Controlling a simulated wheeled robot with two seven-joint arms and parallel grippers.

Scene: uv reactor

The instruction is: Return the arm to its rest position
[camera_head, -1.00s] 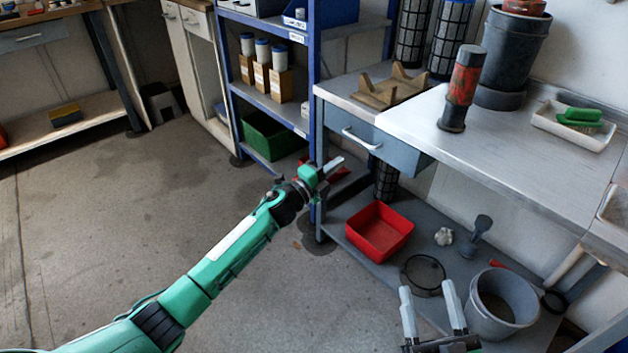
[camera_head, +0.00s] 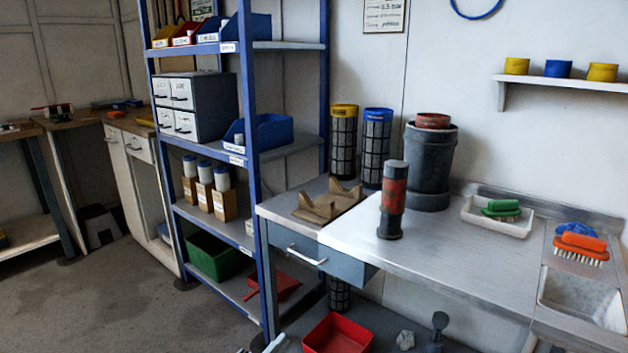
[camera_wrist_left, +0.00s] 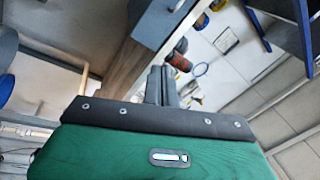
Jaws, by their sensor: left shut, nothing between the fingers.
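My left gripper (camera_wrist_left: 162,86) shows in the left wrist view with its two dark fingers together and nothing between them. Below them is the green wrist housing with its dark edge and screws. In the head view only a small pale tip (camera_head: 274,344) shows at the bottom edge, in front of the shelf foot; it looks like part of my left gripper. The rest of my left arm is out of that view. My right gripper is not in view.
The blue shelf rack (camera_head: 251,180) stands left of the metal bench (camera_head: 440,255). A red and grey cylinder (camera_head: 393,200) stands upright on the bench beside a wooden cradle (camera_head: 325,205). A red bin (camera_head: 338,335) is below. Open floor (camera_head: 110,300) lies at the left.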

